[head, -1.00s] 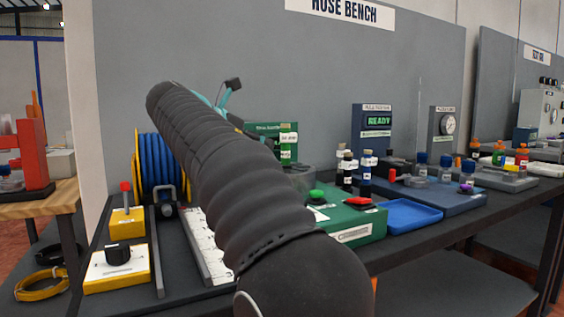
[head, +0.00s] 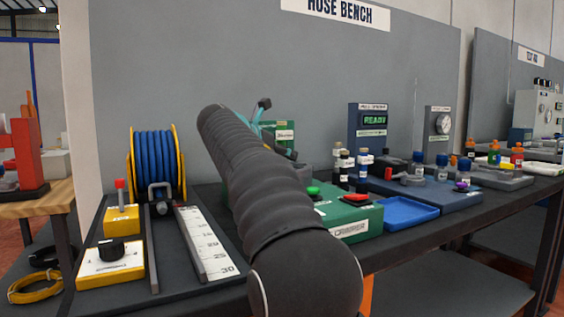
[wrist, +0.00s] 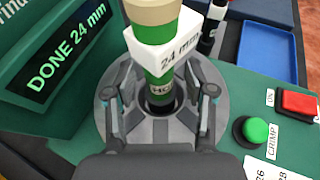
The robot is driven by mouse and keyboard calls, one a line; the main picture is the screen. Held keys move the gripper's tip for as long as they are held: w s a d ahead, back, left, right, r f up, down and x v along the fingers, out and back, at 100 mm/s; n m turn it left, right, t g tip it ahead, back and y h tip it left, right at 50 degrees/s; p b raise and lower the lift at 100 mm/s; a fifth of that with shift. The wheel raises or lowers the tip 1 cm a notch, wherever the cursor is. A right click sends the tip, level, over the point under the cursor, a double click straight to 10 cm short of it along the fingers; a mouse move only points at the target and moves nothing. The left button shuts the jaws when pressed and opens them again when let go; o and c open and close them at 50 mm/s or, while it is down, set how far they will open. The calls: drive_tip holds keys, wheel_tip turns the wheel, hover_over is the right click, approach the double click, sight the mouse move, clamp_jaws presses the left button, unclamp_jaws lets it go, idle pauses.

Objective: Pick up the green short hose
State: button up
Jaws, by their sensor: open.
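The green short hose (wrist: 159,62) stands upright in the round grey chuck (wrist: 160,125) of the green crimper in the wrist view. It has a tan top end and a white "24 mm" tag. My gripper (wrist: 162,105) is open, with one finger on each side of the hose. I cannot tell whether either finger touches it. In the head view my arm hides the hose, and only part of my gripper (head: 262,112) shows behind the arm.
The crimper's screen (wrist: 66,62) reads "DONE 24 mm". A green button (wrist: 256,130) and a red switch (wrist: 298,102) sit on its right. A blue tray (head: 408,211) lies beside the crimper (head: 350,222). Dark bottles (head: 341,165) stand behind it.

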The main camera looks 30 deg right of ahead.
drive_tip(key=shift+w+d, duration=0.1)
drive_tip(key=shift+d, duration=0.05)
drive_tip(key=shift+c, duration=0.2)
clamp_jaws()
